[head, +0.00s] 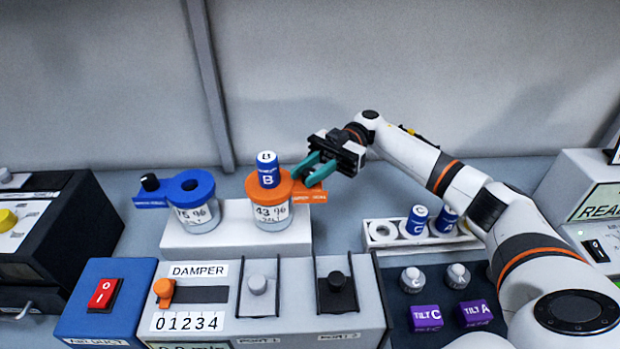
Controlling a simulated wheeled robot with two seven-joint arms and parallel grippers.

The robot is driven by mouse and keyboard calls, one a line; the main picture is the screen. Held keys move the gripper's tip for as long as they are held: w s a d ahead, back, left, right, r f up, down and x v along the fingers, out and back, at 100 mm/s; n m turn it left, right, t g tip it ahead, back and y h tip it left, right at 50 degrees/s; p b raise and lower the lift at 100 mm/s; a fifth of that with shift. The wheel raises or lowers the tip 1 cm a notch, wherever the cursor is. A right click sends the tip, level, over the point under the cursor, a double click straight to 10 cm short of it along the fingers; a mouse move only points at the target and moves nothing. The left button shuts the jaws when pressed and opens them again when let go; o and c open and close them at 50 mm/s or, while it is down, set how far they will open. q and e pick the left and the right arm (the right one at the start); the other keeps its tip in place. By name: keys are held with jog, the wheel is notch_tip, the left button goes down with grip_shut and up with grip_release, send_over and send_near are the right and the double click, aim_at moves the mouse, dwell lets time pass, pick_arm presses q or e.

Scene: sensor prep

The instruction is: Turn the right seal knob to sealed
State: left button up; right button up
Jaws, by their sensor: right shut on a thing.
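The right jar (271,217) reads 43 % and has an orange lid with a blue cylinder marked B (267,168) standing upright in it. An orange tab (308,197) sticks out to the right of this lid, with a label too small to read. My right gripper (316,170) comes in from the right, its teal fingers shut at this tab. The right seal knob itself is hidden by the fingers, so its setting cannot be read. The left jar (198,218) reads 75 % and has a blue lid with an empty hole. Its black seal knob (150,182) stands on the left tab. My left gripper is out of view.
Both jars stand on a white block (235,241). A white rack (384,242) with blue cylinders is to the right, partly under my right arm. A damper panel (210,290) and a blue switch box (132,272) are in front. The back wall rises behind.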

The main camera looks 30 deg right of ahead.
aim_at(309, 172)
jog(key=shift+f+n+g+h+b, duration=0.1)
jog(key=shift+n+g+h+b, duration=0.55)
jog(key=shift+n+g, duration=0.7)
jog(key=shift+g, duration=0.35)
jog(key=o, duration=1)
jog(key=shift+a, duration=0.1)
jog(key=shift+c, duration=0.2)
jog(key=shift+r, duration=0.2)
notch_tip(309, 172, up, 10)
jog(key=shift+f+b, duration=0.15)
jog(key=shift+b, duration=0.3)
jog(key=shift+s+f, duration=0.1)
